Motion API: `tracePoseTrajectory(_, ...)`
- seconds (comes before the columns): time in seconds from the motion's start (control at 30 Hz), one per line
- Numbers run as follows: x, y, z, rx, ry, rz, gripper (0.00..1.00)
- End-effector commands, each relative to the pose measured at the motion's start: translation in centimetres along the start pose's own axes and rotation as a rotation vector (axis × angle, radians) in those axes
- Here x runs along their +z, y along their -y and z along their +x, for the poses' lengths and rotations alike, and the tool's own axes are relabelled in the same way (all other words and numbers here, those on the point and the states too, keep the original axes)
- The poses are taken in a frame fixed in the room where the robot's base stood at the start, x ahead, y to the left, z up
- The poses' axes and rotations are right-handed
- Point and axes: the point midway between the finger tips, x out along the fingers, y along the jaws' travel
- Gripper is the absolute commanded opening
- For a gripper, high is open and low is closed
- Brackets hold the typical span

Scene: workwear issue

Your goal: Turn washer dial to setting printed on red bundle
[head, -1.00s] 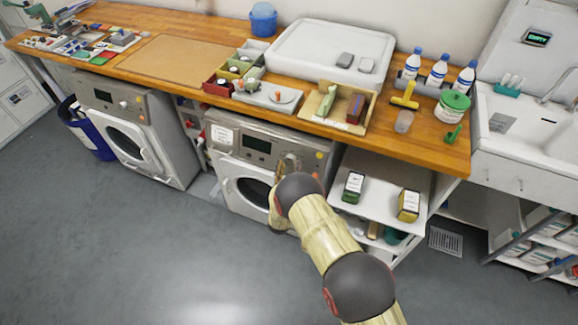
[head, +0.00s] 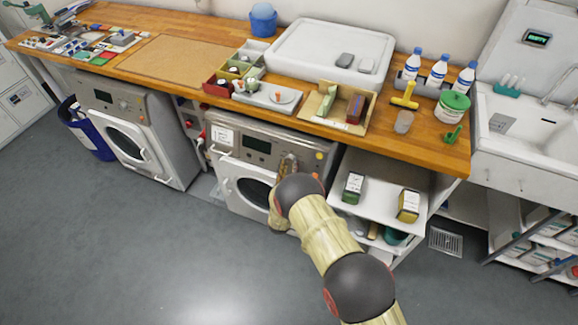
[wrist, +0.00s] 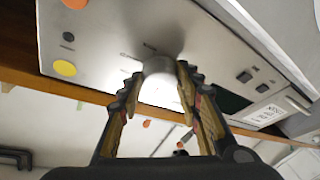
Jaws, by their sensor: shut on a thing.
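The washer (head: 230,165) that my gripper (head: 288,166) reaches stands under the counter, mid-picture in the head view. Its front panel (wrist: 110,40) fills the upper wrist view, tilted. The pale round dial (wrist: 158,88) sits between the two fingers of my gripper (wrist: 160,80), which are shut on it. In the head view my arm and gripper hide the dial. The dial's pointer and the panel marks around it are too small to read. A dark red and blue block (head: 355,109) stands in a wooden holder on the counter; I cannot tell whether it is the red bundle.
A second washer (head: 125,120) stands to the left. An open shelf (head: 380,180) with a green-based pack (head: 353,187) and a yellow pack (head: 408,205) is right of my gripper. The wooden counter edge (head: 330,130) runs above. The grey floor (head: 150,240) in front is clear.

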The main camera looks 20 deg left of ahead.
Motion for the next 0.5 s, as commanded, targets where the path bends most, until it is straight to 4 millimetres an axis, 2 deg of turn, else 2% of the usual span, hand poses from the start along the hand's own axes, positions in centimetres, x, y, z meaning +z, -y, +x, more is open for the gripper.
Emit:
tracePoseTrajectory(0.27,0.23,0.32,-0.01,0.025,-0.005,0.062,0.09)
tracePoseTrajectory(0.5,0.30,0.64,0.04,0.089,-0.016,0.214,0.09)
